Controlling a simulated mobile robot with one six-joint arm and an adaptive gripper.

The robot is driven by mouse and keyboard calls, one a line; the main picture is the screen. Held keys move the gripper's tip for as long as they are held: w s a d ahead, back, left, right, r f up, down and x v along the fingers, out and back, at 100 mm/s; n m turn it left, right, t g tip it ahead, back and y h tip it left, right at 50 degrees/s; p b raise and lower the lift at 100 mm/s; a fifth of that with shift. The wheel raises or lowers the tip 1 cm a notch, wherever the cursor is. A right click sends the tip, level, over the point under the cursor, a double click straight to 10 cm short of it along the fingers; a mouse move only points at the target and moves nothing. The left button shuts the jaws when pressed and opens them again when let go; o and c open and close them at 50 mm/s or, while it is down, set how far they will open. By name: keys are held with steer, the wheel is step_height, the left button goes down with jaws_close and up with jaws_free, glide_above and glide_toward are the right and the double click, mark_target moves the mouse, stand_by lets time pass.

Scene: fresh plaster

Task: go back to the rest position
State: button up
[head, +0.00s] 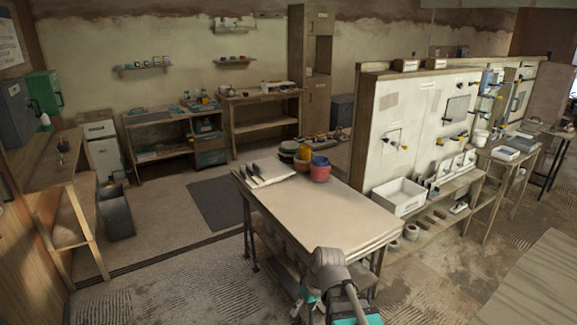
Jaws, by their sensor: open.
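Part of my own arm, grey with teal joint caps, shows at the bottom centre of the head view, in front of the near end of the work table (318,208). The arm is folded, with its bend uppermost. No held object shows.
On the table's far end lie dark-handled tools (256,171), with stacked bowls (289,148) and a red pot (320,173) beside them. The table's near half is clear. A panel wall (410,125) with a white tray (399,196) stands right. Open floor (170,265) lies left.

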steer(key=s+d+m+h, duration=0.2)
steer(key=d+m, duration=0.4)
steer(key=d, duration=0.6)
steer(key=shift+d+f+h, duration=0.35)
steer(key=shift+d+h, duration=0.05)
steer(key=shift+h, duration=0.2)
steer(key=shift+c, duration=1)
steer(key=shift+a, duration=0.1)
